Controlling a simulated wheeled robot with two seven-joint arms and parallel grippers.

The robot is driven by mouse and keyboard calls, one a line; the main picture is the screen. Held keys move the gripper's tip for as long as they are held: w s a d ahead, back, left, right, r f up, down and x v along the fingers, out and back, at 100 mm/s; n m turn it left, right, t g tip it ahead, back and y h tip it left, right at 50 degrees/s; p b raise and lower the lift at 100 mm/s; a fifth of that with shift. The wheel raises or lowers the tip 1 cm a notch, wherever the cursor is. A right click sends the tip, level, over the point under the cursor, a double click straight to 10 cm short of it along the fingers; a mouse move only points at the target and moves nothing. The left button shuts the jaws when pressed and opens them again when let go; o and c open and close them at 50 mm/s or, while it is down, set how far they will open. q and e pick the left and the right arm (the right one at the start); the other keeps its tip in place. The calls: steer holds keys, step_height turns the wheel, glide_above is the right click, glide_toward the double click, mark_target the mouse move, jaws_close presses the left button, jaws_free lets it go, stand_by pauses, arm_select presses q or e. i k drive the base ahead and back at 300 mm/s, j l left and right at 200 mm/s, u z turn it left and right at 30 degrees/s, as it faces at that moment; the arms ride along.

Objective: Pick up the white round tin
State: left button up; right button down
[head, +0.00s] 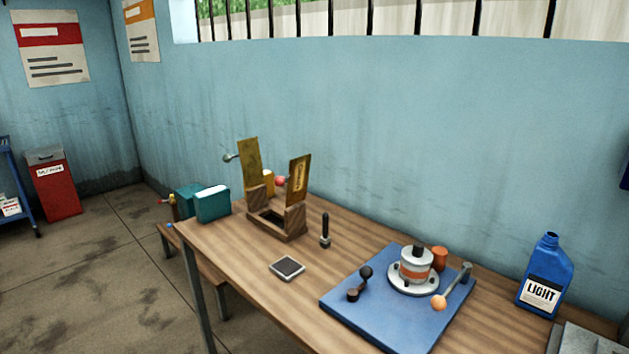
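A white round thing with an orange-brown band (416,266) stands upright on the blue board (350,310) at the right part of the wooden table. It has a wide pale round base and a dark knob on top. It is the only white round thing I see on the table; I cannot tell for sure that it is a tin. Neither of my grippers is in view.
On the board are an orange cup-like thing (440,258), a dark-knobbed lever (360,284) and a rod with an orange ball (439,303). A blue LIGHT bottle (547,278) stands right. A wooden frame (277,225), black-handled tool (325,232) and dark square pad (287,268) are left.

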mark_target(415, 261)
steer(key=i+j+z, duration=0.3)
steer(key=i, duration=0.25)
steer(key=i+j+z, duration=0.3)
steer(key=i+j, duration=0.2)
